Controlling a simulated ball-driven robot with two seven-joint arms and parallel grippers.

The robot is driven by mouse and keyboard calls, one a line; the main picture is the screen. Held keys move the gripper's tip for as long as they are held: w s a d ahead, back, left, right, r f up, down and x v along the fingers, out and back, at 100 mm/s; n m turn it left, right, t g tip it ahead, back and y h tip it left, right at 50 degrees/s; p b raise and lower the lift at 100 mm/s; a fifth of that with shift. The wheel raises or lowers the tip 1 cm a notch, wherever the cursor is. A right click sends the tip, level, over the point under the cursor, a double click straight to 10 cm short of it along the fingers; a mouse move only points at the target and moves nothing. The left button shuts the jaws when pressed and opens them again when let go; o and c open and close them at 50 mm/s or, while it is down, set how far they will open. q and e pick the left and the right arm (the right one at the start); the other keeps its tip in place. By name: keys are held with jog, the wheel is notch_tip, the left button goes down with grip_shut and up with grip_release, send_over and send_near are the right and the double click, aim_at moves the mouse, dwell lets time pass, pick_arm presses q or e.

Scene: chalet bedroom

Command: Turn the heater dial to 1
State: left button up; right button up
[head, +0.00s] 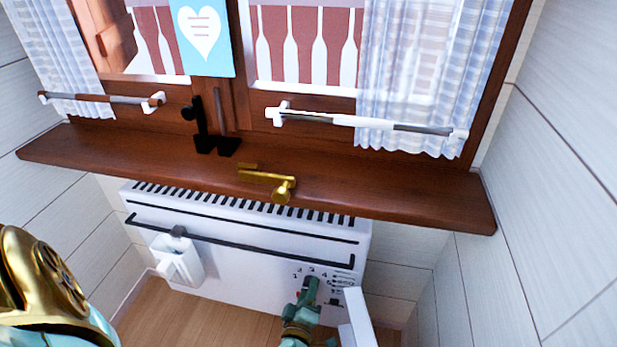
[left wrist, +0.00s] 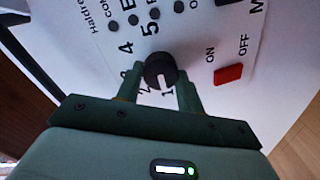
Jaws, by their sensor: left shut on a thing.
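The white heater (head: 240,230) hangs under the windowsill, with its dial panel at the lower right. In the left wrist view the round black dial (left wrist: 160,68) has a white pointer mark facing the bottom of that picture, toward the printed 1. Printed numbers, including a 4 and a 5, ring the dial. My left gripper (left wrist: 158,80) is shut on the dial, with one green finger on each side. In the head view the left gripper (head: 307,290) covers most of the dial. My right gripper is not in view.
A red switch (left wrist: 228,74) marked ON and OFF sits beside the dial. A white flap (head: 356,322) stands out right of my gripper. A white holder (head: 178,262) hangs on the heater's left.

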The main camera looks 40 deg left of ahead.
pick_arm(q)
jog(key=shift+s+f, duration=0.1)
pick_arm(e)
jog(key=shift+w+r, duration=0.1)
pick_arm(q)
jog(key=o, duration=0.7)
jog(key=shift+o, duration=1.4)
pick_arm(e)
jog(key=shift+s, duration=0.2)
